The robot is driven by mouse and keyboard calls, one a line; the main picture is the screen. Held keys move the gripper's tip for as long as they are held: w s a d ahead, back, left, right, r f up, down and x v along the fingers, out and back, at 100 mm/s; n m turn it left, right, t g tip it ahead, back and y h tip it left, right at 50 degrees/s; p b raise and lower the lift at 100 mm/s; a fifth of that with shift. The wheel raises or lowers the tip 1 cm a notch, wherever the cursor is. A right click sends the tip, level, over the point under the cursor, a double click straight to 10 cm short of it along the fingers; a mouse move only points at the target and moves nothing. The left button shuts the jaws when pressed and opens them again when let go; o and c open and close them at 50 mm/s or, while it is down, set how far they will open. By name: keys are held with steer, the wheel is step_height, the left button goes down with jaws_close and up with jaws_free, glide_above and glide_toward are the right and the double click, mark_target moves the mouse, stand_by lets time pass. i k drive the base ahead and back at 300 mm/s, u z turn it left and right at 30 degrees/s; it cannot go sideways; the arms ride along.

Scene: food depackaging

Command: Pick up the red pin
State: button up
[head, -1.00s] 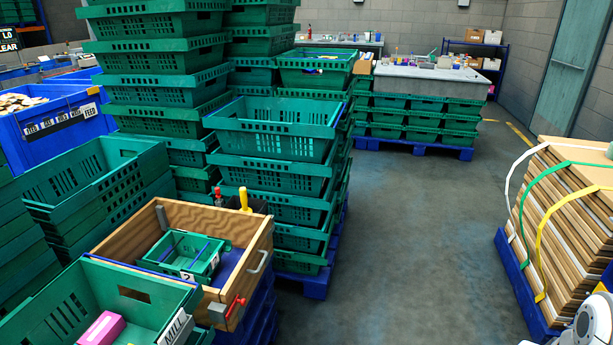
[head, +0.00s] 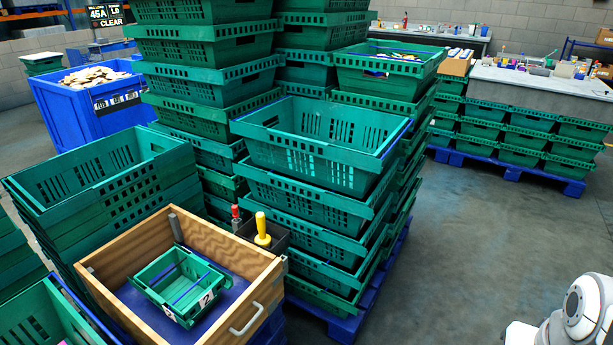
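A red-handled tool (head: 236,213) stands upright beside a yellow-handled tool (head: 262,230), at a dark holder (head: 277,235) behind the wooden box (head: 133,255). I cannot tell whether this red-handled tool is the red pin. The red-gripped piece seen earlier at the near right corner of the box is outside the picture now. The box holds a small green crate (head: 152,273) on a blue floor. White rounded links of my arm show at the lower right. My gripper is not in view.
Tall stacks of green crates (head: 320,160) stand behind and right of the box on a blue pallet (head: 345,325). More green crates (head: 100,185) stand at left. A blue bin (head: 75,115) is farther back. Grey floor (head: 470,240) is clear at right.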

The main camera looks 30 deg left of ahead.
mark_target(235, 208)
steer(key=u, duration=0.65)
steer(key=i, duration=1.15)
steer(key=u, duration=1.1)
steer(key=i, duration=0.45)
steer(key=u, duration=0.25)
steer(key=k, duration=0.8)
steer(key=u, duration=0.2)
steer(key=i, duration=0.8)
steer(key=z, duration=0.05)
